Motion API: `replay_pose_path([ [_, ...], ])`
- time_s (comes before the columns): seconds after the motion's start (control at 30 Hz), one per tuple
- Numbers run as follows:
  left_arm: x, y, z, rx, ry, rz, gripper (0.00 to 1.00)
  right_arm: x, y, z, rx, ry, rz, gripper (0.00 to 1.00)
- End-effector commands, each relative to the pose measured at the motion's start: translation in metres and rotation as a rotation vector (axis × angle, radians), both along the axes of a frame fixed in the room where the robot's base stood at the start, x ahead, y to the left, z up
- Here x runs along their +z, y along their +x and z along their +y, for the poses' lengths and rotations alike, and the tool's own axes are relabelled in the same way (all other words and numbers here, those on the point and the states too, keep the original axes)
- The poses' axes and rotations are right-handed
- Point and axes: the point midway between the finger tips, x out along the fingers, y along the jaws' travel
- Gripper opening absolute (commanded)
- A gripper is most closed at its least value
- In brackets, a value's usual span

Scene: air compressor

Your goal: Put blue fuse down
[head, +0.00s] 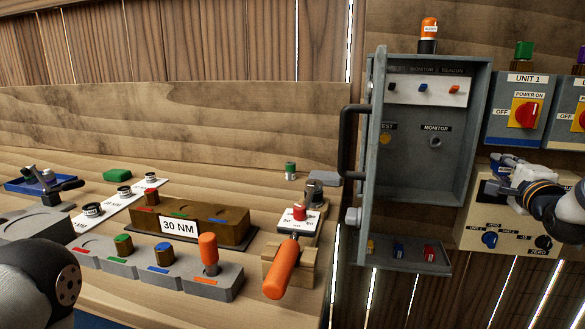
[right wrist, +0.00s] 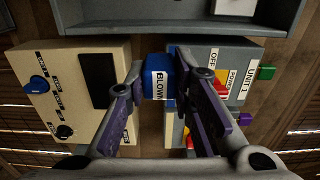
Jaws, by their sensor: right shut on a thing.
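My right gripper (right wrist: 158,82) is shut on a blue fuse (right wrist: 160,72), which carries a white label reading BLOWN. In the head view the right gripper (head: 503,183) is at the right, in front of a cream panel box and right of the open grey cabinet (head: 482,120). The held fuse is hard to make out there. Another blue fuse (head: 398,250) stands in the tray (head: 378,261) below the cabinet, between a yellow fuse (head: 371,246) and a red fuse (head: 429,253). Part of my left arm shows at the lower left, but its gripper is out of view.
The cabinet's door handle (head: 345,138) sticks out at its left. The UNIT 1 box (head: 512,125) is above my right gripper, and the cream panel box (head: 480,238) is behind it. The wooden bench at left holds coloured sockets, a torque block (head: 235,213) and an orange-handled tool (head: 283,268).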

Motion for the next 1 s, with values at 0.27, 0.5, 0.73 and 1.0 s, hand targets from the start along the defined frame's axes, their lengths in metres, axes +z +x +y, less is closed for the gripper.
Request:
replay_pose_path([
  [0.27,0.0,0.0,0.0,0.0,0.0,0.0,0.33,-0.019,-0.002,0.016,0.06,0.002,0.001,0.0],
  [0.5,0.0,0.0,0.0,0.001,0.0,-0.001,0.33,-0.068,-0.015,0.065,0.246,0.003,0.004,0.0],
  [0.73,0.0,0.0,0.0,0.0,0.0,0.0,0.33,-0.132,-0.058,0.152,0.569,0.009,0.004,0.0],
  [1.0,0.0,0.0,0.0,0.0,0.0,-0.001,0.33,-0.173,-0.171,0.279,1.064,0.007,0.001,0.0],
])
